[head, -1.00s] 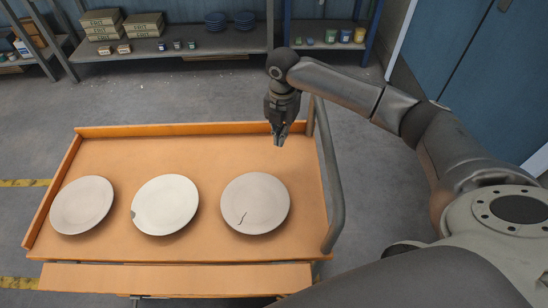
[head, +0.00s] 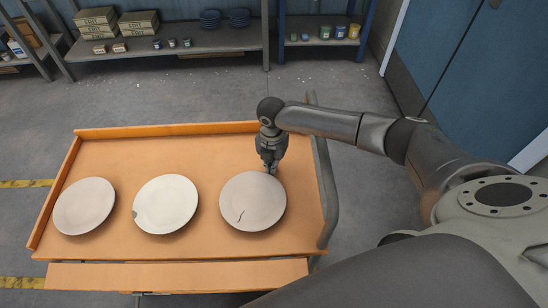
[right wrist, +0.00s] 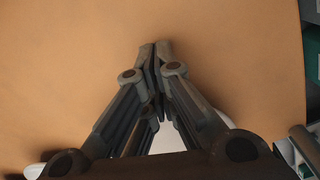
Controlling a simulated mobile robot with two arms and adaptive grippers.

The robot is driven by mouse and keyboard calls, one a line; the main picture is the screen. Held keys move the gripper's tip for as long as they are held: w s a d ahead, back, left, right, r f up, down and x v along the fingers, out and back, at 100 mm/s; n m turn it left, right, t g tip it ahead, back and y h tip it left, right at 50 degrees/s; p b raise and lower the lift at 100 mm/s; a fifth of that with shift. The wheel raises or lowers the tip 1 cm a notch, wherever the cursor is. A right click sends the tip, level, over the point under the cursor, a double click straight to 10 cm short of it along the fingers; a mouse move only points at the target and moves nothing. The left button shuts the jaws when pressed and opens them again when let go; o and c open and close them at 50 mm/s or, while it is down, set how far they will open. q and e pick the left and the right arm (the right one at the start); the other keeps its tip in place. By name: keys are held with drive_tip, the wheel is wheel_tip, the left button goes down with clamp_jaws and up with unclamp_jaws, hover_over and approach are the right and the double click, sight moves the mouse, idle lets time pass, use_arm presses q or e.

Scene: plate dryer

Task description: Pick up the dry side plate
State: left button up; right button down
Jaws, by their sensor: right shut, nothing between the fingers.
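Three plates lie in a row on the orange cart top (head: 160,155) in the head view. The left plate (head: 84,206) is plain and beige-grey. The middle plate (head: 166,204) is paler, with a dark chip at its left rim. The right plate (head: 252,200) is beige-grey with a dark crack near its lower left. Which one is dry I cannot tell. My right gripper (head: 270,170) is shut and empty at the far rim of the right plate; whether it touches is unclear. In the right wrist view, the shut fingers (right wrist: 155,50) point at bare orange surface. My left gripper is not in view.
The cart has a raised rim (head: 165,131) at the back and left, and a grey handle rail (head: 325,190) at the right. Shelves (head: 180,45) with boxes, jars and blue plates stand behind. Cart surface behind the plates is clear.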

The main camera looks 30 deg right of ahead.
sight(266, 182)
drive_tip(key=shift+s+a+r+p, duration=0.1)
drive_tip(key=shift+s+a+p, duration=0.15)
drive_tip(key=shift+p, duration=0.1)
drive_tip(key=s+a+p, duration=0.2)
drive_tip(key=a+p, duration=0.1)
drive_tip(key=shift+s+a+r, duration=0.1)
drive_tip(key=shift+s, duration=0.25)
drive_tip(key=shift+s+a, duration=0.2)
drive_tip(key=shift+a, duration=0.05)
drive_tip(key=shift+f, duration=0.2)
